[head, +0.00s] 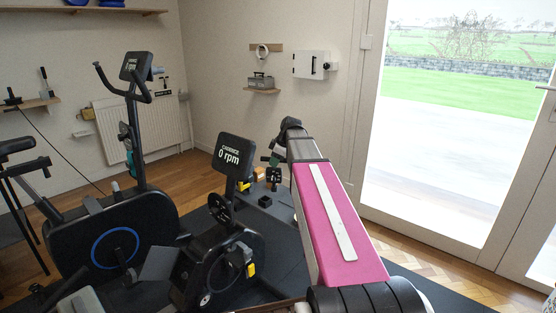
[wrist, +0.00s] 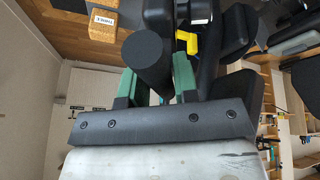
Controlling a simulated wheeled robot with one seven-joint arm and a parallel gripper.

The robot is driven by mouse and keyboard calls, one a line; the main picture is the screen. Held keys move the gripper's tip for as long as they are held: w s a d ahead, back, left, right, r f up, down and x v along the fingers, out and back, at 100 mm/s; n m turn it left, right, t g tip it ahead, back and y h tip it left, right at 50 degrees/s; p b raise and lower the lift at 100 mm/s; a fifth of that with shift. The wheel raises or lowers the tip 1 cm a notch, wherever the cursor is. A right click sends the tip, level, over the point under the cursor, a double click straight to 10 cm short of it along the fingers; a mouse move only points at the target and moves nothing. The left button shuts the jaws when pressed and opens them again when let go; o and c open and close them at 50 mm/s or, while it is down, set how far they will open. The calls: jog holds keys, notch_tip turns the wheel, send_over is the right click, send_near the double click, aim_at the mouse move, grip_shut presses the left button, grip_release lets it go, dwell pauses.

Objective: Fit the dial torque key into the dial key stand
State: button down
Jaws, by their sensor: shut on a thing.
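My gripper (wrist: 154,84) shows in the wrist view with its two green fingers closed on both sides of a thick black cylinder. I take this cylinder to be the handle of the dial torque key (wrist: 149,52); its far end is hidden. In the head view my gripper (head: 277,157) is small and partly covered by my arm, beyond the front exercise machine. A small dark dial-like piece (head: 273,175) shows just below it, perhaps part of the key. I cannot pick out the dial key stand with certainty in either view.
An exercise machine with a "CADENCE 0 rpm" display (head: 236,155) stands close left of my arm. An exercise bike (head: 112,235) stands further left. A wall shelf (head: 262,91) and white box (head: 312,65) are behind. A wooden block (wrist: 103,20) labelled TOOLS shows in the wrist view.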

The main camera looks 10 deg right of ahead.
jog(key=s+a, duration=0.3)
jog(key=a, duration=0.2)
jog(key=shift+s, duration=0.3)
dwell(0.4)
jog(key=shift+f, duration=2)
dwell(1.5)
jog(key=c, duration=0.8)
grip_release()
jog(key=shift+r, duration=0.1)
jog(key=v, duration=1)
jog(key=shift+s+d+r, duration=0.1)
jog(key=shift+s+r, duration=0.05)
jog(key=shift+r, duration=0.15)
